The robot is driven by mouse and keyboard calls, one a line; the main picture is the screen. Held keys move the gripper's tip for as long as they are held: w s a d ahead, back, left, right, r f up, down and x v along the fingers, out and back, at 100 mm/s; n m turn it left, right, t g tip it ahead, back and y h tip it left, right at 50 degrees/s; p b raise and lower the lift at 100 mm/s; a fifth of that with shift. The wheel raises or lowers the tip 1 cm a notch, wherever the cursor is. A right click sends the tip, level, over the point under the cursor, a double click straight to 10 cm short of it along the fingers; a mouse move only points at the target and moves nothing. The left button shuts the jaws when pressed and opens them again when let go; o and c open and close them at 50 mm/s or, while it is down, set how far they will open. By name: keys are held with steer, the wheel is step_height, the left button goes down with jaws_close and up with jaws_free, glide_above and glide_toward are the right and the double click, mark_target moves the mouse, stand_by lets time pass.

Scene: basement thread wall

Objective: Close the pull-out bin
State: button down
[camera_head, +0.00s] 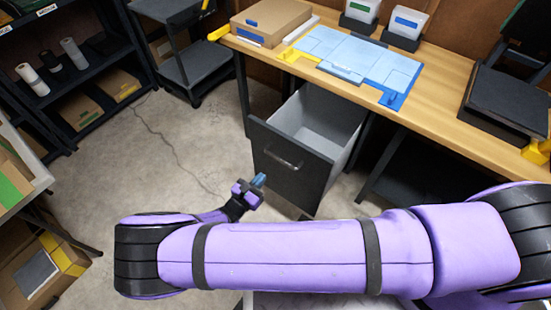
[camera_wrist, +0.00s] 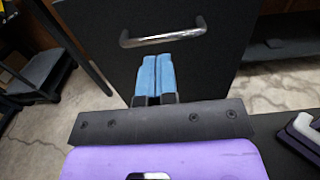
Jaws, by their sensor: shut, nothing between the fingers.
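The pull-out bin (camera_head: 289,168) stands pulled out from under the wooden workbench, with a dark front panel and a light grey inside that looks empty. Its metal bar handle (camera_head: 284,158) is on the upper part of the front. My gripper (camera_head: 260,180) is in front of the panel, near its left part and a little below the handle. In the wrist view the blue fingertips (camera_wrist: 154,75) are together, pointing at the dark front panel (camera_wrist: 215,72) just under the handle (camera_wrist: 163,33). Whether they touch the panel I cannot tell.
The workbench (camera_head: 440,107) holds a blue mat (camera_head: 345,52), a cardboard box (camera_head: 270,20) and white bins. A dark shelf (camera_head: 75,80) and a cart (camera_head: 190,65) stand at the left. Grey floor (camera_head: 170,135) left of the bin is clear.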

mark_target(288, 148)
steer(key=x, duration=1.3)
steer(key=shift+w+d, duration=0.25)
